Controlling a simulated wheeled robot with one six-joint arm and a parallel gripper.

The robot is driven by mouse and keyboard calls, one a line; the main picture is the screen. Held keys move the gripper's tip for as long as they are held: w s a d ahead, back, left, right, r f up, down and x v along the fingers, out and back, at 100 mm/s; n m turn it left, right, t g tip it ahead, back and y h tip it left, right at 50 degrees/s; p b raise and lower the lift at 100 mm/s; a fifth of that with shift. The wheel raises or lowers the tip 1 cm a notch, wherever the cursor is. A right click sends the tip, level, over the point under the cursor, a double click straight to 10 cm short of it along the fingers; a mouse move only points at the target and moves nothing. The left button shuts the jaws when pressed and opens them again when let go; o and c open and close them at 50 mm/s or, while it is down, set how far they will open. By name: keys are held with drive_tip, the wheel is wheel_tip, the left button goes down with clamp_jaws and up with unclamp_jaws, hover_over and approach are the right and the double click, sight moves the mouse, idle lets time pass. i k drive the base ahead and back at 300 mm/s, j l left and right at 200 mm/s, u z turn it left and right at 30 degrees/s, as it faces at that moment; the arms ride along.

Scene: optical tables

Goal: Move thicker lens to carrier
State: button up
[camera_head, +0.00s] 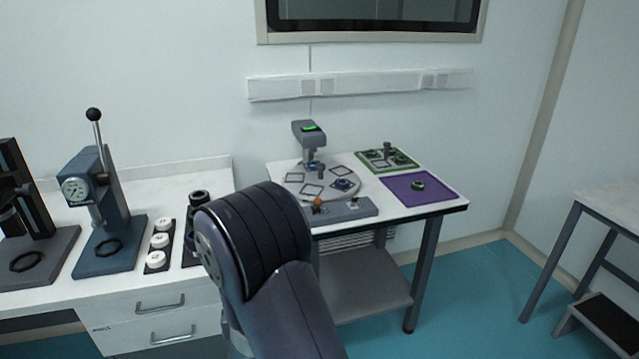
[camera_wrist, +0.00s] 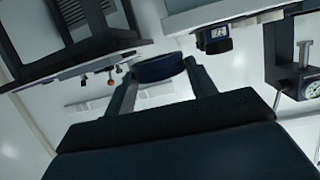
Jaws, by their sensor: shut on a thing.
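In the wrist view my gripper (camera_wrist: 160,82) is shut on a dark blue, round, disc-like piece, which looks like the mounted lens (camera_wrist: 158,68). One finger is on each side of it, and it is held in the air. My gripper and the lens are hidden behind my arm in the head view. I cannot tell for sure which thing is the carrier. A small blue holder (camera_head: 344,184) sits on the round grey plate (camera_head: 293,189) of the right-hand table. A dark ring-like piece (camera_head: 418,185) lies on the purple mat (camera_head: 400,197).
A green-edged tray (camera_head: 404,166) with small parts stands at the table's back right. A grey post with a green display (camera_head: 308,130) rises behind the plate. A grey control bar (camera_head: 350,209) is at the front. A lever press (camera_head: 98,190) and white discs (camera_head: 160,241) stand left.

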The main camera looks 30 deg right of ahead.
sight(381, 165)
drive_tip(key=u, duration=1.6)
drive_tip(key=k+l+u, duration=0.1)
drive_tip(key=l+u, duration=0.15)
drive_tip(key=u, duration=0.15)
drive_tip(key=k+l+u, duration=0.15)
drive_tip(key=u, duration=0.25)
drive_tip(key=k+l+u, duration=0.15)
drive_tip(key=u, duration=0.2)
drive_tip(key=k+l, duration=1.45)
drive_tip(key=k, duration=0.25)
drive_tip(key=k+l, duration=0.75)
drive_tip(key=k, duration=0.15)
